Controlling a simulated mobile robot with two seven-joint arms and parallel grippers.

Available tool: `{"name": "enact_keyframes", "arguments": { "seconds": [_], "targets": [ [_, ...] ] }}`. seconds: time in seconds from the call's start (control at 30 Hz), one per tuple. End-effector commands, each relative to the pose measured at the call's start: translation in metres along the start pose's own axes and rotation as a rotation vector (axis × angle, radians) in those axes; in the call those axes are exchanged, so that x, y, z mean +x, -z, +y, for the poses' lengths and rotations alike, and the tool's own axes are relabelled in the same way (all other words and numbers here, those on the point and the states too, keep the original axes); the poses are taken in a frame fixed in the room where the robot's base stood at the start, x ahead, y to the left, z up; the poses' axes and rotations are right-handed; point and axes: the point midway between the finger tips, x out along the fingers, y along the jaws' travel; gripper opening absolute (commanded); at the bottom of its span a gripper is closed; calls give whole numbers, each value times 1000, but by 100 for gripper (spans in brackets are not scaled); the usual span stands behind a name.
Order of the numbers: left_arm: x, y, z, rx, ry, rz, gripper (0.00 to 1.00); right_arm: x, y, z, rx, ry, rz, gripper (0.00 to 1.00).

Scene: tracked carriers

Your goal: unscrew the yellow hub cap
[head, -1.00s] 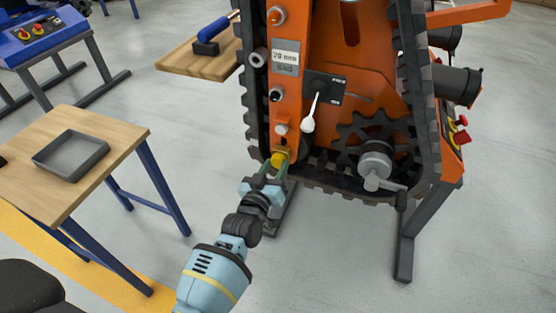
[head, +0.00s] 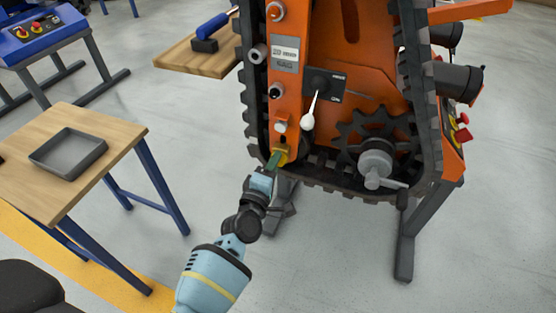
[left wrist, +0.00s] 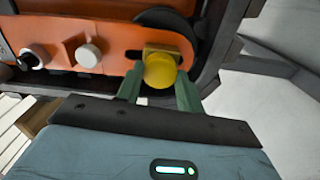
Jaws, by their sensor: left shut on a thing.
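The yellow hub cap (left wrist: 160,70) sits at the end of the orange arm plate, in front of a brass-coloured block (left wrist: 150,48). In the head view the hub cap (head: 282,152) is at the bottom of the orange upright and partly hidden by my fingers. My left gripper (head: 275,163) is shut on the hub cap, with its green fingers on either side of it. In the left wrist view the left gripper's fingers (left wrist: 158,86) flank the cap. My right gripper is not in view.
A black track belt (head: 252,100) runs around the orange machine. A toothed sprocket with a crank (head: 375,165) and a white-knobbed lever (head: 308,120) are to the right. A wooden table with a grey tray (head: 68,165) stands left. Floor between is clear.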

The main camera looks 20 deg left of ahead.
Motion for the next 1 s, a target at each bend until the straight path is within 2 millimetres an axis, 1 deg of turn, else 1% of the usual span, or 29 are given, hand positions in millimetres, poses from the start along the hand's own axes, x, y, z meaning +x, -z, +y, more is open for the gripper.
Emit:
{"name": "enact_keyframes", "arguments": {
  "seconds": [0.03, 0.1, 0.17, 0.47, 0.53, 0.57, 0.8, 0.9, 1.0],
  "targets": [
    [0, 0, -2, -85, 1, 0, 21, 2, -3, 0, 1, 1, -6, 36],
    [0, 0, -1, -176, 0, 1, 21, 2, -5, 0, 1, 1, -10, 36],
    [0, 0, -1, -219, 0, 1, 21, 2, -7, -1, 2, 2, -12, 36],
    [0, 0, 0, -240, 0, 0, 21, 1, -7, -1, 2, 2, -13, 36],
    [0, 0, 0, -294, 0, 0, 21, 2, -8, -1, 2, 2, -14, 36],
    [0, -1, -1, -338, 0, 0, 21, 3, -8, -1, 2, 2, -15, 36],
    [0, 0, -1, -868, -1, 1, 21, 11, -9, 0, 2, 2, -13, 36],
    [0, -1, 0, -1019, 0, 0, 21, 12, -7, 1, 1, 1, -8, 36],
    [0, 0, 0, -1081, -1, 0, 21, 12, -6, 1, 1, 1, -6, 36]
  ]
}}
